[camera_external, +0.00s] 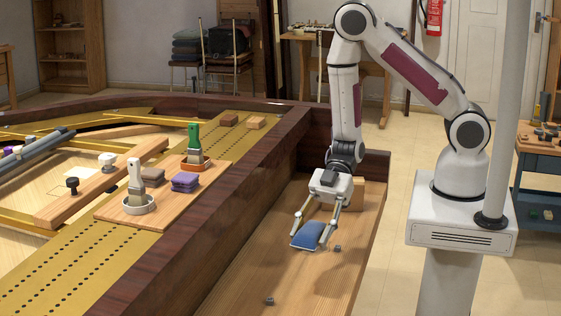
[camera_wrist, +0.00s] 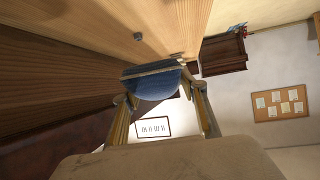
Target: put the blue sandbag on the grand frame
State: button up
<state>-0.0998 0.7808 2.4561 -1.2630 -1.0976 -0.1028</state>
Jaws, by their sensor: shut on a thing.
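The blue sandbag (camera_external: 308,235) is between the fingers of my gripper (camera_external: 310,240), low over the wooden keybed (camera_external: 345,256) of the piano. My gripper is shut on it. I cannot tell whether the bag still touches the wood. In the wrist view the sandbag (camera_wrist: 152,82) sits between the two fingertips (camera_wrist: 158,98), with the wooden surface behind it. The gold grand frame (camera_external: 75,272), with rows of dark holes, lies to the left, beyond the dark wooden case wall (camera_external: 235,200).
Small wood blocks (camera_external: 256,123) lie farther back. Small dark pieces (camera_external: 269,301) lie on the keybed. The case wall stands between keybed and frame.

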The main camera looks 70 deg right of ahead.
jog(key=w+a+r+m+t, duration=0.1)
jog(key=w+a+r, duration=0.85)
jog(key=r, duration=0.45)
jog(key=w+d+r+m+t+h, duration=0.1)
jog(key=w+d, duration=0.2)
jog(key=w+d+r+m+t, duration=0.1)
jog(key=w+d+m+t, duration=0.1)
jog(key=w+d, duration=0.1)
jog(key=w+d+r+m+t+h, duration=0.1)
jog(key=w+d+m+t, duration=0.1)
jog(key=w+d, duration=0.1)
jog(key=shift+w+d+r+h, duration=0.15)
jog(key=shift+w+d+r, duration=0.05)
jog(key=shift+w, duration=0.15)
jog(key=shift+w+d+r+h, duration=0.15)
jog(key=shift+w+r, duration=0.05)
jog(key=shift+w, duration=0.15)
jog(key=w+d+m+t+h, duration=0.2)
jog(key=d+m+h, duration=0.2)
jog(key=d, duration=0.9)
jog(key=w+d+r+m+t+h, duration=0.1)
jog(key=d+m+h, duration=0.4)
jog(key=d, duration=0.8)
jog(key=shift+w+r+m+t, duration=0.2)
jog(key=shift+w+m+t, duration=0.45)
jog(key=shift+w, duration=0.3)
